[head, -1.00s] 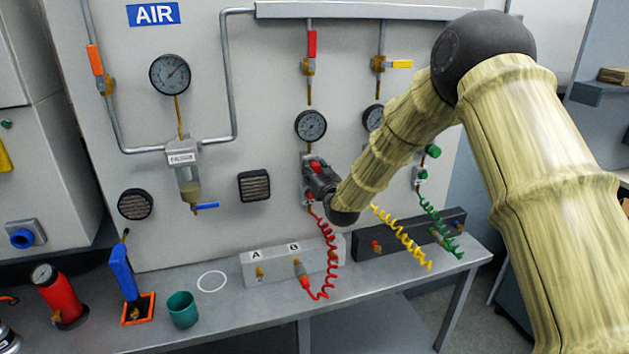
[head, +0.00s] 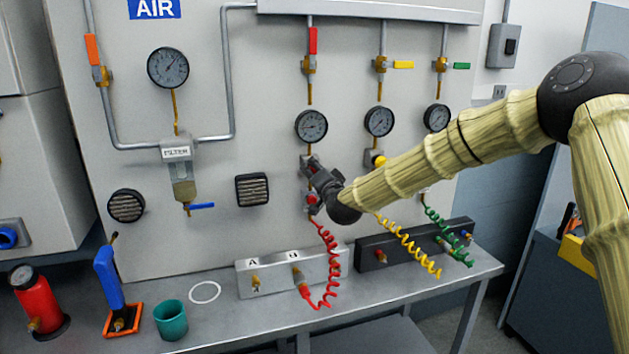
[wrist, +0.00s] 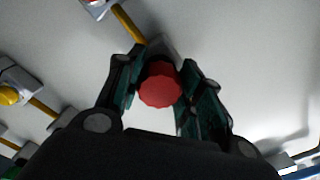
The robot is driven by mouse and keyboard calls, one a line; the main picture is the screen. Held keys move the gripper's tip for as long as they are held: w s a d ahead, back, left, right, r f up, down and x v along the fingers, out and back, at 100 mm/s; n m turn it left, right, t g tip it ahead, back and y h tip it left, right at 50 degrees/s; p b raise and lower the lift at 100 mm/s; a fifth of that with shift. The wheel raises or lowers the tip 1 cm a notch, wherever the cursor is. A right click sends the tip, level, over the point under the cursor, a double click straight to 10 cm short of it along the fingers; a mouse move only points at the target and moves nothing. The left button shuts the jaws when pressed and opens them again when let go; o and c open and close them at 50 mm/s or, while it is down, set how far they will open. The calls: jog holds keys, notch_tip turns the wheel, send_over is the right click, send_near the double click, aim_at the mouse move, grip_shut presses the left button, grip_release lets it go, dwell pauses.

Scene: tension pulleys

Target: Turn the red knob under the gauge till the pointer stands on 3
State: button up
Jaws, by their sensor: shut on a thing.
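The red knob (wrist: 160,86) sits between the two dark fingers of my gripper (wrist: 158,74) in the wrist view, with a finger on each side. My gripper is shut on it. In the head view my gripper (head: 311,178) is at the red-line regulator, and it mostly hides the knob.
A coiled red hose (head: 329,258) hangs below my gripper to the bench (head: 235,318). A red-handled valve (head: 312,41) is above the gauge. A green cup (head: 171,319) stands on the bench.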

jog(key=shift+m+b, duration=0.3)
jog(key=shift+m, duration=0.1)
jog(key=o, duration=1)
jog(key=v, duration=1.2)
